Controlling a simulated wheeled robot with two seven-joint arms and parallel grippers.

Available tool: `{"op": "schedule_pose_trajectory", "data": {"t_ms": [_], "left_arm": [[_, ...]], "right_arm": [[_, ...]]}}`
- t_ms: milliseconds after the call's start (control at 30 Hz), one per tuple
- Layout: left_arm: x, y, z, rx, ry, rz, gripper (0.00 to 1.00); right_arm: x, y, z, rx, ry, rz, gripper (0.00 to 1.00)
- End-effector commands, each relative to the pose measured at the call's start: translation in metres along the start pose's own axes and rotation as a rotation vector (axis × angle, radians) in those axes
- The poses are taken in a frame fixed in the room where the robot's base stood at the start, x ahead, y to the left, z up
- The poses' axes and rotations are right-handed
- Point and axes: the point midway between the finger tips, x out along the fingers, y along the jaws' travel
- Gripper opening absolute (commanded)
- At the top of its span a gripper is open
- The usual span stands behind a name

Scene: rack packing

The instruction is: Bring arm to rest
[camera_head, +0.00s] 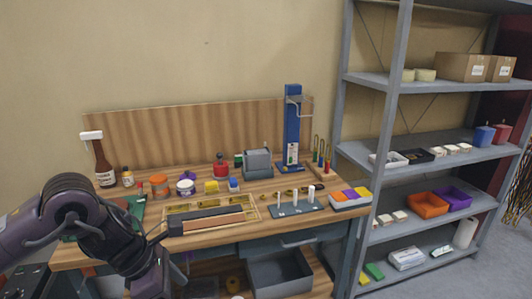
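My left arm (75,205) comes in from the left edge and bends at a dark elbow in front of the workbench (235,238). Its far end hangs low before the bench's front left part, near the bottom edge. The finger opening does not show clearly, and I cannot tell whether this gripper is open or shut. I see nothing clearly held in it. The arm hides part of a green mat (136,203) and the bench's left front. My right arm and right gripper are not in view.
The bench holds a wooden tray (250,212), a grey peg plate (297,209), a brown bottle (104,170), a blue press (292,128) and several jars. A grey bin (280,275) sits below. Metal shelving (398,150) stands right. The wall above is clear.

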Motion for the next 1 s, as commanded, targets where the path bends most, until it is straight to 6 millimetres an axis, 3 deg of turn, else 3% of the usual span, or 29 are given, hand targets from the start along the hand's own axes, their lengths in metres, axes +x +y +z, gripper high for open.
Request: {"op": "schedule_pose_trajectory", "data": {"t_ms": [367, 567, 667, 767, 867, 1000], "left_arm": [[0.045, 0.029, 0.039, -0.342, -0.186, -0.050, 0.74], [0.090, 0.059, 0.058, -0.712, -0.338, -0.118, 0.74], [0.128, 0.080, 0.058, -1.006, -0.432, -0.172, 0.74], [0.182, 0.103, 0.038, -1.414, -0.527, -0.241, 0.74], [0.243, 0.117, -0.006, -1.851, -0.599, -0.290, 0.74], [0.316, 0.105, -0.082, -2.348, -0.647, -0.300, 0.74]], "right_arm": [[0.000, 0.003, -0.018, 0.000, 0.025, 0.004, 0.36], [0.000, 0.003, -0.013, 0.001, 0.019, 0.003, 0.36], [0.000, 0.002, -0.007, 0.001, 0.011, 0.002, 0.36], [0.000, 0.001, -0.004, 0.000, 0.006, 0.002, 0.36], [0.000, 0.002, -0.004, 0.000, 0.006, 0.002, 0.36], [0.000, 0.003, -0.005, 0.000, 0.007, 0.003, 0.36]]}}
